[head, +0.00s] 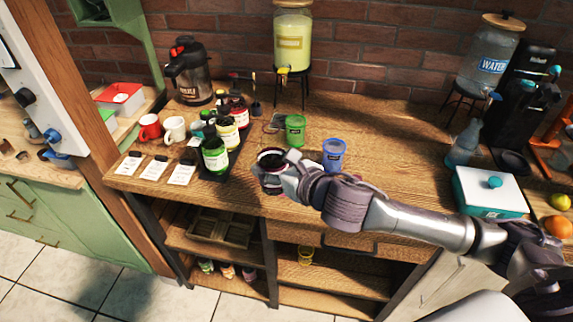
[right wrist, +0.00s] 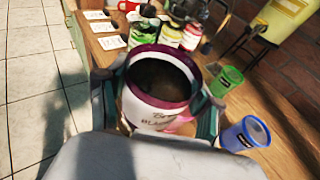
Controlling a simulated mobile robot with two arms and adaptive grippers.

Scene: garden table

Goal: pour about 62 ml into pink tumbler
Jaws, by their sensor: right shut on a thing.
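My right gripper (head: 272,170) is shut on a white jar with a dark purple rim (right wrist: 160,88), held near the front edge of the counter. Its open mouth shows a dark inside; the level in it cannot be told. The jar seems nearly upright, its mouth tipped a little towards the wrist camera. Part of a pink thing, likely the pink tumbler (right wrist: 182,125), shows beside the jar in the right wrist view, mostly hidden by jar and gripper. In the head view my right arm covers most of that spot. My left gripper is not in view.
A green tumbler (head: 295,130) and a blue tumbler (head: 333,154) stand just behind the gripper. Several bottles (head: 215,155) stand on a dark tray to the left. A yellow dispenser (head: 292,40) is at the back. The counter (head: 400,135) right of the blue tumbler is clear.

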